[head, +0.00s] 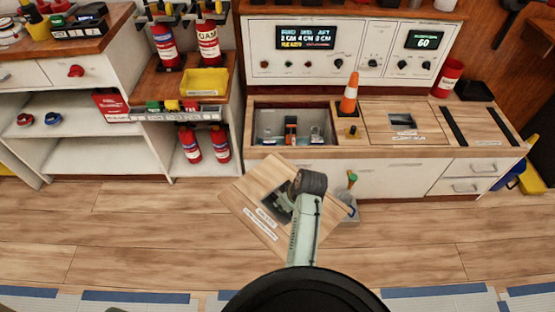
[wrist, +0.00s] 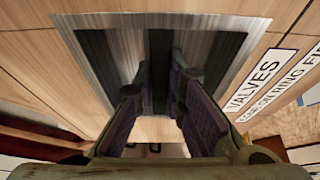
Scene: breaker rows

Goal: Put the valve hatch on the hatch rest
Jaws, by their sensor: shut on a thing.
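The valve hatch (head: 246,188) is a square wooden panel with a dark recessed grip and a white label. In the head view it is held turned askew, in front of the counter and lower cabinets. In the wrist view, the hatch (wrist: 40,52) fills the upper part, with a label starting "VALVES". My gripper (wrist: 160,95) is shut on the bar in its recess; in the head view my wrist hides part of the hatch. The hatch rest appears to be the wooden counter section with two black strips (head: 477,125) at the right, bare on top.
An open compartment (head: 291,125) with valve-like parts lies left on the counter. An orange cone (head: 350,95) stands at its right edge, beside another labelled hatch (head: 382,126). A red can (head: 448,78) and a black box (head: 476,90) stand behind the strips.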

